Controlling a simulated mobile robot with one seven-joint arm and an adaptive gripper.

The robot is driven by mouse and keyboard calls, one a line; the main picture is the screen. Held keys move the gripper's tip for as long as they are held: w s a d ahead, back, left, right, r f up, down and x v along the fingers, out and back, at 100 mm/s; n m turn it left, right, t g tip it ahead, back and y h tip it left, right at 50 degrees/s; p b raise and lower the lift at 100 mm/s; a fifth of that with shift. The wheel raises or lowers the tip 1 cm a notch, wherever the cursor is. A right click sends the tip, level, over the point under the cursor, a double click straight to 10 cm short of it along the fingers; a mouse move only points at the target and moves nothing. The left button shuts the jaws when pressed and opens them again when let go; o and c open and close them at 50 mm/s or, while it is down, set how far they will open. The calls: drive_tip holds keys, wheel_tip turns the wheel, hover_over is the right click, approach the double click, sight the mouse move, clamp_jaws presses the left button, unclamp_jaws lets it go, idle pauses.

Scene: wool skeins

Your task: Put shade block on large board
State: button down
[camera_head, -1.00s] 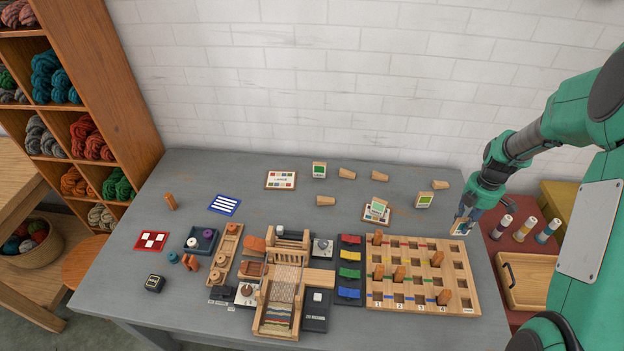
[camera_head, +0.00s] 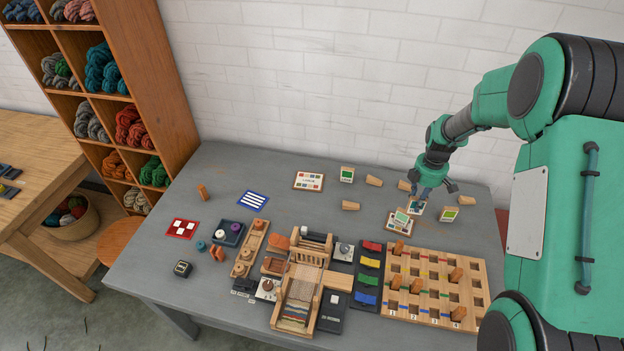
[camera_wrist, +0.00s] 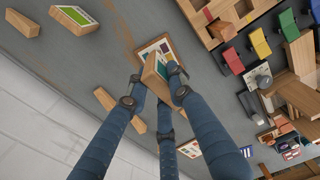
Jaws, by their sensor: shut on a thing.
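My gripper (camera_head: 422,195) is shut on a shade block (camera_head: 417,207), a wooden block with a pale face and green patch. It is held at the table's back right, just behind a small board. In the wrist view the held block (camera_wrist: 156,72) sits between my fingers, partly hidden, with the small board (camera_wrist: 150,48) beyond it. The large board (camera_head: 308,182), white with coloured swatches and a wooden frame, lies flat at the back left, apart from my gripper. Another shade block (camera_head: 402,216) stands on the small board (camera_head: 391,226). More shade blocks stand at right (camera_head: 450,214) and back (camera_head: 347,174).
Wooden wedges (camera_head: 351,205) lie between the two boards, with others (camera_head: 374,181) behind. A loom (camera_head: 301,292), colour tray (camera_head: 368,272) and peg board (camera_head: 433,286) fill the front. Grey table is clear in front of the large board.

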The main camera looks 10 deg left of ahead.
drive_tip(key=a+p, duration=0.5)
drive_tip(key=a, duration=3)
drive_tip(key=shift+m, duration=0.3)
drive_tip(key=shift+s+a+f, duration=0.1)
drive_tip(key=shift+s+f, duration=0.1)
drive_tip(key=shift+f, duration=1.25)
drive_tip(key=shift+s+a+f, duration=0.1)
drive_tip(key=shift+s+f, duration=0.1)
drive_tip(key=shift+f, duration=1.25)
drive_tip(key=shift+w, duration=0.1)
hover_over(308, 185)
drive_tip(key=shift+w+a+f, duration=0.1)
drive_tip(key=shift+f, duration=0.7)
drive_tip(key=shift+f, duration=1.75)
